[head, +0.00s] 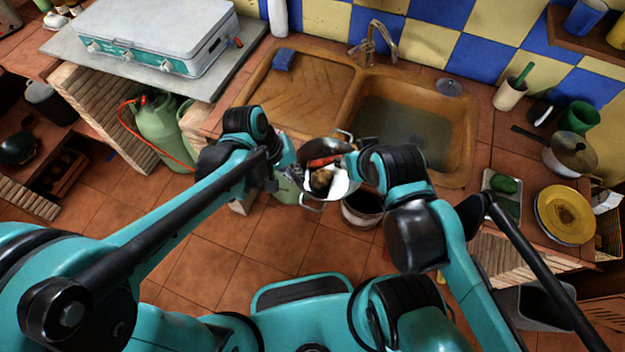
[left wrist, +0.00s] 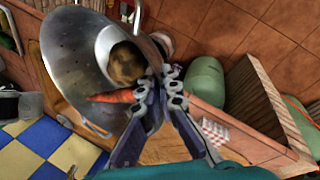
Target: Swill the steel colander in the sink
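The steel colander (head: 340,186) is held up in front of the counter, short of the sink (head: 462,130). A brown, potato-like item (head: 321,178) and an orange-red carrot (head: 325,160) lie in it. My left gripper (head: 291,175) is at the colander's left rim. In the left wrist view, the colander (left wrist: 75,55) is tilted, and the fingers (left wrist: 157,85) close on its rim between the two loop handles, near the carrot (left wrist: 115,96). My right arm's end is by the colander's right side; its fingers are hidden.
A faucet (head: 374,45) stands behind the sink, whose basin looks greyish. A wooden-toned drainboard (head: 300,95) with a blue sponge (head: 284,59) is left of it. A dark bin (head: 362,208) stands below the counter edge. Cups, a pan and yellow plates (head: 563,212) crowd the right counter.

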